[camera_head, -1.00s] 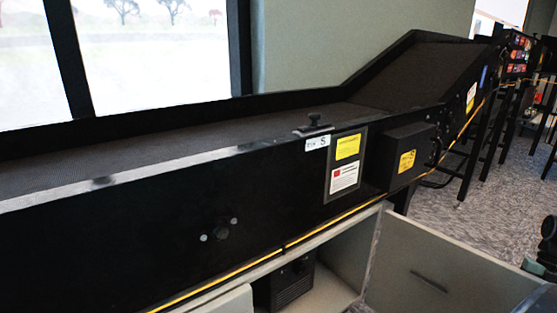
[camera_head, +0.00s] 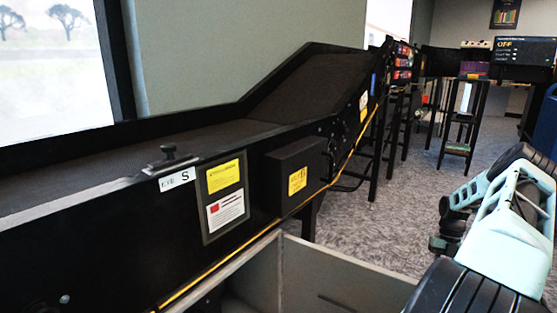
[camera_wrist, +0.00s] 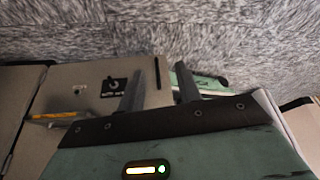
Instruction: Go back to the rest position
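My gripper (camera_wrist: 158,70) shows in the wrist view with its two dark fingers apart and nothing seen between them. It is over a beige surface (camera_wrist: 95,75) with a black label, and grey carpet lies beyond. In the head view, part of my own light blue and black arm shows at the right edge. My gripper's fingers cannot be made out there.
A long black conveyor (camera_head: 120,228) runs along the left and slopes up at its far end. A grey open-topped box (camera_head: 335,270) stands below it. Black-legged stands (camera_head: 462,125) are at the back. Carpet (camera_head: 385,215) is clear between the conveyor and my arm.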

